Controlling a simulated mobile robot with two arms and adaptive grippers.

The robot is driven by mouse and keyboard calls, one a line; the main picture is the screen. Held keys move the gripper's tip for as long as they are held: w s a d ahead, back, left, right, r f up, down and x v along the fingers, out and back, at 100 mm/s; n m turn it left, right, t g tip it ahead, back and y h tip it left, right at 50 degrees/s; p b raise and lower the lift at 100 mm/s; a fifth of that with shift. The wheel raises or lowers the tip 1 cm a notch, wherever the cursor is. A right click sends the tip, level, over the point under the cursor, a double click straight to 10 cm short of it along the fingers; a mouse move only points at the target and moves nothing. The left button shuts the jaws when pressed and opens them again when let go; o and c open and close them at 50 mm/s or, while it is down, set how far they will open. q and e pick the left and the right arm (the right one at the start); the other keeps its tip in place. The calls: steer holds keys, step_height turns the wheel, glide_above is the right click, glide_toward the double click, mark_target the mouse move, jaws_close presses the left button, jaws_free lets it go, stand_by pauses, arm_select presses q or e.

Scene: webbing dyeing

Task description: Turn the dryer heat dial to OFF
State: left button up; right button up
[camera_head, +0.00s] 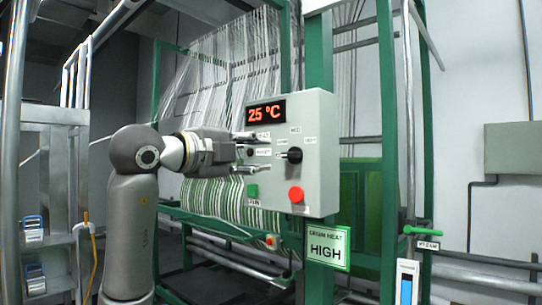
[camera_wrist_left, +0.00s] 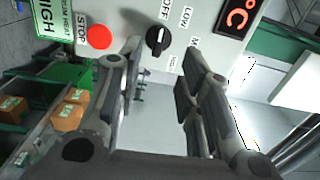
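The grey control box (camera_head: 322,125) carries a black heat dial (camera_head: 293,155), with its labels around it. My right gripper is not in view.
The box has a red stop button (camera_head: 296,194), a green button (camera_head: 252,190) and a display (camera_head: 266,112) reading 25 °C. A sign (camera_head: 328,247) below reads HIGH. Green machine posts (camera_head: 388,150) stand behind, and striped webbing (camera_head: 205,200) runs behind my gripper.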

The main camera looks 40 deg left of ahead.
arm_select(q)
steer(key=shift+s+a, duration=0.1)
steer(key=shift+s, duration=1.4)
